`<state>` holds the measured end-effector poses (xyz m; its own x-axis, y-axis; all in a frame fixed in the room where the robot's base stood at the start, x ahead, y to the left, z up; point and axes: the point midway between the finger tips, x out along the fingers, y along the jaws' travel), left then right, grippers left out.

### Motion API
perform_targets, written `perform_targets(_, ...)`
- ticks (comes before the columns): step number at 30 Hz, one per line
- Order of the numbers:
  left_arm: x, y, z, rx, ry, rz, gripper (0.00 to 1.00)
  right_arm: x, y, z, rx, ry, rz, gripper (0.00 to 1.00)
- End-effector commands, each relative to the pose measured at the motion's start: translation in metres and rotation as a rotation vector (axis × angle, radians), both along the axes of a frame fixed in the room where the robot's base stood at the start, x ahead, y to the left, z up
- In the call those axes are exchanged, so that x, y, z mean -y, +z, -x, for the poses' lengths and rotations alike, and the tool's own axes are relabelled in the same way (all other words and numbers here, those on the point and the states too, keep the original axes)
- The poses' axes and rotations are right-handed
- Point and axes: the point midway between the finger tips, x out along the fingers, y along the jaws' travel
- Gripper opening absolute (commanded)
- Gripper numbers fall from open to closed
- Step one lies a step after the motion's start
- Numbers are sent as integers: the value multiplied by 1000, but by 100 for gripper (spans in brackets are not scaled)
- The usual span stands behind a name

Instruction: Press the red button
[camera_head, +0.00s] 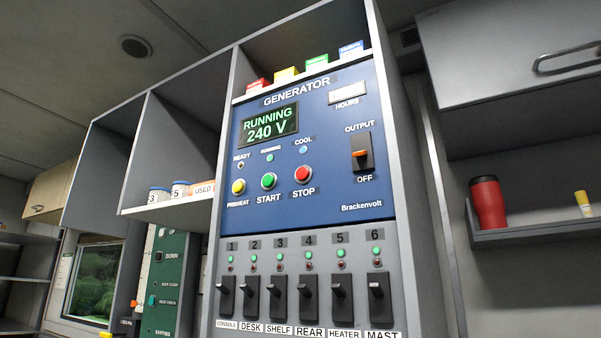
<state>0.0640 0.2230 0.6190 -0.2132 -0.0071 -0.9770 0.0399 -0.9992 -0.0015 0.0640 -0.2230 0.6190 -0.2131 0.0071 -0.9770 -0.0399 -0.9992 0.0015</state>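The red button (302,174) sits on the blue generator panel (330,210), above the label STOP. To its left are the green START button (269,181) and the yellow PREHEAT button (238,187). The panel's display (268,125) reads RUNNING 240 V, and the green running lamp (270,158) looks lit. The output switch (361,153), with an orange lever, is to the right of the red button. Neither of my grippers shows in the head view.
Below the panel is a row of several black switches (307,297) with small lamps. Coloured boxes (316,64) stand on the shelf above. At the right, a red tumbler (488,202) stands on a shelf under a grey cabinet (510,50). Nothing blocks the panel front.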

Motion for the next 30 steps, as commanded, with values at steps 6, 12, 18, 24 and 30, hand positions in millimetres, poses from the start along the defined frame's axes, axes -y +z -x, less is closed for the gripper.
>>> perform_targets(6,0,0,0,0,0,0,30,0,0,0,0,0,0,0)
perform_targets(12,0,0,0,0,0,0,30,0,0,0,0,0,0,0)
perform_targets(18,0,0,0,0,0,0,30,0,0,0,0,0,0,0)
perform_targets(24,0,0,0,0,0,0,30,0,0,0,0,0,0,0)
perform_targets(30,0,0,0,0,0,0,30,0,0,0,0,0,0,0)
